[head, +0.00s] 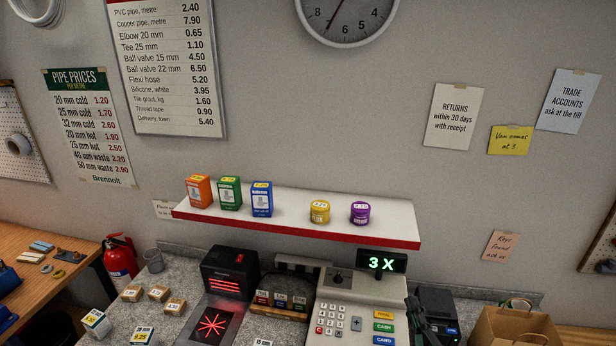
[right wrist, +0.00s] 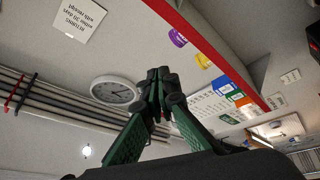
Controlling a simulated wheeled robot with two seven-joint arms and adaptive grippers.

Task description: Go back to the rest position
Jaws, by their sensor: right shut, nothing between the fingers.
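My right gripper (head: 416,306) is at the lower right of the head view, in front of the card terminal and beside the till. In the right wrist view its dark fingers (right wrist: 158,82) are together, with nothing between them. That view is tilted, with the clock (right wrist: 115,90) behind the fingers and the shelf edge (right wrist: 205,45) to the right. My left gripper is not in the head view.
A red-edged shelf (head: 290,222) holds boxes and two tubs above the counter. Below are a scanner (head: 230,272), a till (head: 350,300) displaying "3 X", a card terminal (head: 440,303) and a paper bag (head: 515,328). Small cartons lie at the left of the counter.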

